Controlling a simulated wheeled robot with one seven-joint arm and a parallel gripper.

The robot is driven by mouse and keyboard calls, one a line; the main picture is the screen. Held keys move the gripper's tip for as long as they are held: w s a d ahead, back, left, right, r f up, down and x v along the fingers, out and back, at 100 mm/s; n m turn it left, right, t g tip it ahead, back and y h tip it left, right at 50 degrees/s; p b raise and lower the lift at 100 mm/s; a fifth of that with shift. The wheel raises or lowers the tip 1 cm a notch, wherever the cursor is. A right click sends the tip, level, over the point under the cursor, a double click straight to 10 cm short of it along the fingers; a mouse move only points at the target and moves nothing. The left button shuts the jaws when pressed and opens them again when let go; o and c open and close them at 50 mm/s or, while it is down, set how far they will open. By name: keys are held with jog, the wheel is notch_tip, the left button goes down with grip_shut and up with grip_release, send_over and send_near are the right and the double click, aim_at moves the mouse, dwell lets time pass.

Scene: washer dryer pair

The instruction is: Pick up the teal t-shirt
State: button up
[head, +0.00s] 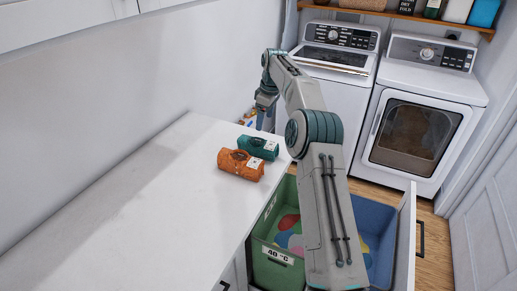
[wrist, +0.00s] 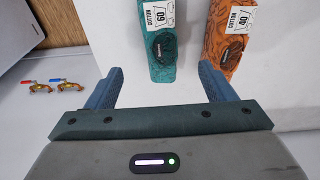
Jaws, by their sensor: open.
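The teal t-shirt (head: 258,147) is a rolled bundle with a white label, lying on the white counter near its far end. In the wrist view the teal t-shirt (wrist: 160,45) shows a label reading "COTTON 60". An orange rolled t-shirt (head: 240,165) lies beside it, nearer in the head view; its label reads "COTTON 40" in the wrist view (wrist: 232,35). My gripper (wrist: 160,72) is open and empty. The near end of the teal roll appears between its fingertips in the wrist view; I cannot tell the height gap. In the head view my gripper (head: 266,116) is beyond the teal roll, partly hidden.
The white counter (head: 130,190) is bare to the left. An open drawer below its right edge holds a green bin (head: 276,270) marked 40 °C and a blue bin (head: 375,220). A washer (head: 345,85) and dryer (head: 425,115) stand behind. Two small valves (wrist: 55,87) show at the wrist view's left.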

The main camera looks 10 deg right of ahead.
aim_at(259, 140)
jog(key=f, duration=0.5)
jog(key=a+f, duration=0.1)
jog(key=f, duration=0.2)
jog(key=shift+w+f, duration=0.25)
jog(key=shift+w, duration=0.15)
jog(key=shift+w+a+f+p, duration=0.15)
jog(key=shift+f+p, duration=0.25)
jog(key=shift+f, duration=0.5)
jog(key=shift+w+a+f+p, duration=0.1)
jog(key=shift+a+f+p, duration=0.25)
jog(key=shift+f, duration=0.5)
jog(key=shift+w+a+f+p, duration=0.1)
jog(key=shift+f+p, duration=0.35)
jog(key=shift+f, duration=0.45)
jog(key=c, duration=1.2)
